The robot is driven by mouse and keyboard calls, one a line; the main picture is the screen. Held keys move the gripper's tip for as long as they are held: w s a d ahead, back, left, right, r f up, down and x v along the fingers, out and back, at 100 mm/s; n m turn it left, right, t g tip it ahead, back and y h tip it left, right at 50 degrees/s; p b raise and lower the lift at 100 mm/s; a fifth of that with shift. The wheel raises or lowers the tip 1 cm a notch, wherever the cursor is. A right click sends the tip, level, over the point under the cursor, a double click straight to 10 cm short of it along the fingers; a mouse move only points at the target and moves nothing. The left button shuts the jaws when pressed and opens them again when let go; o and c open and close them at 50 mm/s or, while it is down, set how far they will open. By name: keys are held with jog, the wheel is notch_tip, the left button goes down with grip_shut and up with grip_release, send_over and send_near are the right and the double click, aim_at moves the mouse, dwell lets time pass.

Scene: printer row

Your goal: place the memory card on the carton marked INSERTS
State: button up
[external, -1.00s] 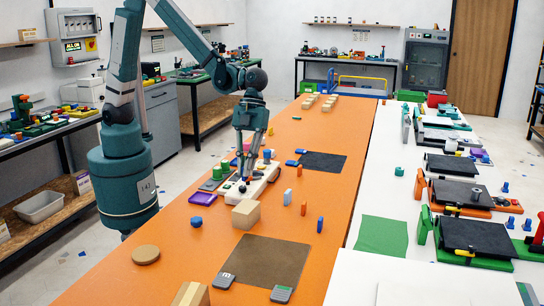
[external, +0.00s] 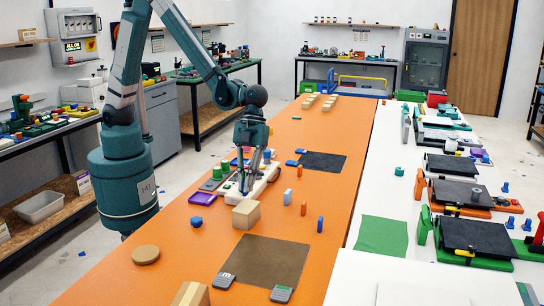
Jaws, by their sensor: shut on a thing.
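My gripper (external: 244,190) points down over the white holder (external: 262,184) in the middle of the orange table. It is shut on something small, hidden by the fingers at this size. I cannot tell whether that is the memory card. A tan carton (external: 245,214) stands just in front of the gripper, and another tan carton (external: 190,294) is cut off by the bottom edge. I can read no INSERTS marking on either. Two flat grey pieces (external: 223,281) (external: 281,294) lie at the near edge of the brown mat (external: 262,262).
A purple tray (external: 203,197) and a blue piece (external: 196,221) lie left of the near carton. Small upright orange (external: 304,209) and blue (external: 320,224) pieces stand to its right. A round tan disc (external: 145,254) lies at the left edge. A dark mat (external: 321,162) lies farther back.

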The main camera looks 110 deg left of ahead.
aim_at(246, 194)
dwell(0.3)
jog(key=shift+f, duration=2.15)
jog(key=shift+f+b, duration=0.15)
jog(key=shift+b, duration=0.25)
jog(key=o, duration=0.7)
jog(key=shift+r, duration=0.2)
jog(key=shift+p+v, duration=0.75)
jog(key=shift+v, duration=5.25)
